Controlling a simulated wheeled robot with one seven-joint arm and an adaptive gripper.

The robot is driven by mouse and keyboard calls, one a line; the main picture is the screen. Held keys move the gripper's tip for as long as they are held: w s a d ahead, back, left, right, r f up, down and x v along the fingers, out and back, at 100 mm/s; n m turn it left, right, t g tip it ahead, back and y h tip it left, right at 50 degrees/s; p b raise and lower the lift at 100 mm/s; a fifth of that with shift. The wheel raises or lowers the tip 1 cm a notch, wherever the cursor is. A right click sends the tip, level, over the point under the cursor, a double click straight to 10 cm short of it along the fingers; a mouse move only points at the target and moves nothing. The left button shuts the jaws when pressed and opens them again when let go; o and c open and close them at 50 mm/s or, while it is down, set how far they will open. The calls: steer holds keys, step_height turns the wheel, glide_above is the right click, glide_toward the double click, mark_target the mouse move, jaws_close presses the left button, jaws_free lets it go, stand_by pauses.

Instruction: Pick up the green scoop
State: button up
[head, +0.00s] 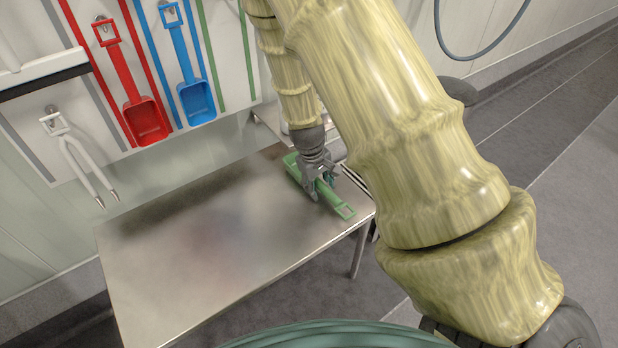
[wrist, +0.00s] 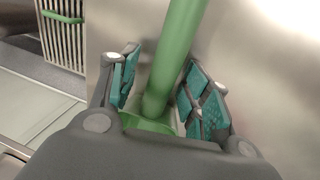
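The green scoop (head: 341,207) lies on the metal table near its right end, its handle toward the table's front right corner. My gripper (head: 321,187) is down over the scoop, with a finger on either side of the handle. In the wrist view the green handle (wrist: 178,45) runs between the teal-padded fingers of my gripper (wrist: 163,85). A gap shows between the handle and the left finger; the right finger is close to it. The gripper is open. My palm hides part of the scoop in the wrist view.
The metal table (head: 215,240) is bare to the left. On the wall behind hang a red scoop (head: 145,120), a blue scoop (head: 195,100) and white tongs (head: 80,160). A slatted rack with a green handle (wrist: 62,17) shows in the wrist view.

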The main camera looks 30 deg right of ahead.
mark_target(320, 181)
steer(key=c, duration=1)
jaws_close()
steer(key=shift+r, duration=0.1)
steer(key=shift+r, duration=0.25)
step_height(320, 181, up, 4)
steer(key=shift+f+p, duration=0.2)
steer(key=shift+p, duration=0.7)
steer(key=s+d+p, duration=0.1)
steer(key=s+p, duration=0.1)
steer(key=s, duration=1.6)
steer(key=shift+d+f, duration=0.2)
steer(key=shift+f, duration=0.2)
